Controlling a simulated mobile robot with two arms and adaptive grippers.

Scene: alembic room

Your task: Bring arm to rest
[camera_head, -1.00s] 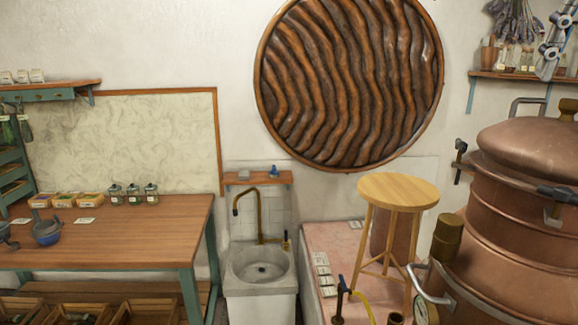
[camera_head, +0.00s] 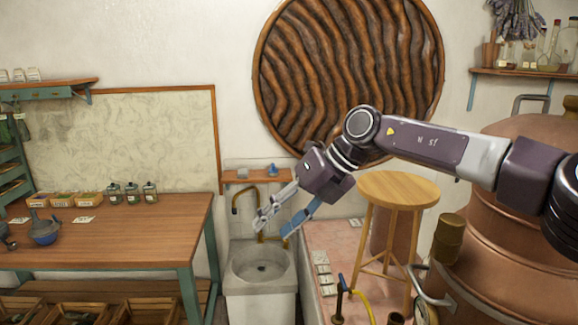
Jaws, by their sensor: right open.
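My right gripper (camera_head: 272,228) hangs at the end of my right arm, which comes in from the right edge. Its two fingers point down and to the left and are spread apart, with nothing between them. In the picture it lies in front of the sink's brass tap and the small wall shelf. I see no contact with anything. My left gripper is not in view.
A white sink (camera_head: 260,268) stands below the gripper. A wooden stool (camera_head: 398,188) and a copper still (camera_head: 500,262) are at the right, partly behind my arm. A wooden workbench (camera_head: 130,232) with jars and a blue mortar (camera_head: 45,233) is at the left.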

